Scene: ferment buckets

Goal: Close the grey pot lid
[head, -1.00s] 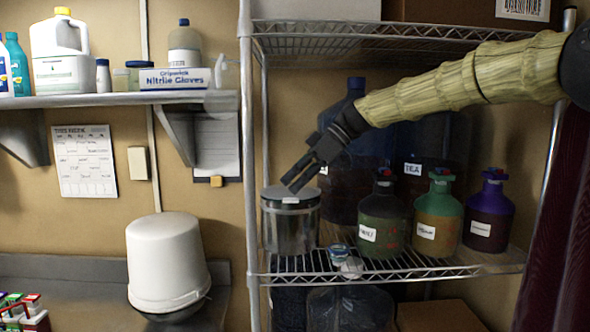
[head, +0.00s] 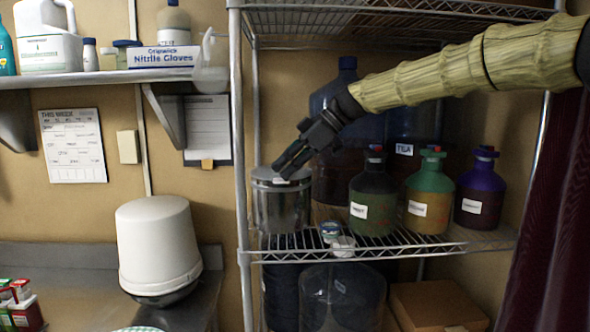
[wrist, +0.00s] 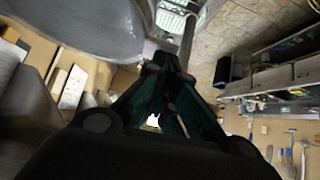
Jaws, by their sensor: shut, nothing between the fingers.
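The grey metal pot (head: 281,208) stands upright on the wire shelf at its left end. Its lid (head: 264,174) lies about level across the top, with a small white label at the front; whether it is fully seated is hard to tell. My gripper (head: 283,166) is shut and empty, pointing down and left, with its fingertips at the lid's top, touching or just above it. The fingers hide part of the lid. In the wrist view my gripper (wrist: 160,110) shows dark fingers together, beside a large grey curved surface that I cannot identify for sure.
Labelled bottles, green (head: 374,196), orange-green (head: 430,195) and purple (head: 477,190), stand right of the pot. A large blue-topped jug (head: 346,85) is behind my gripper. Small jars (head: 342,245) sit at the shelf's front. A white bucket (head: 157,240) stands upside down at left.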

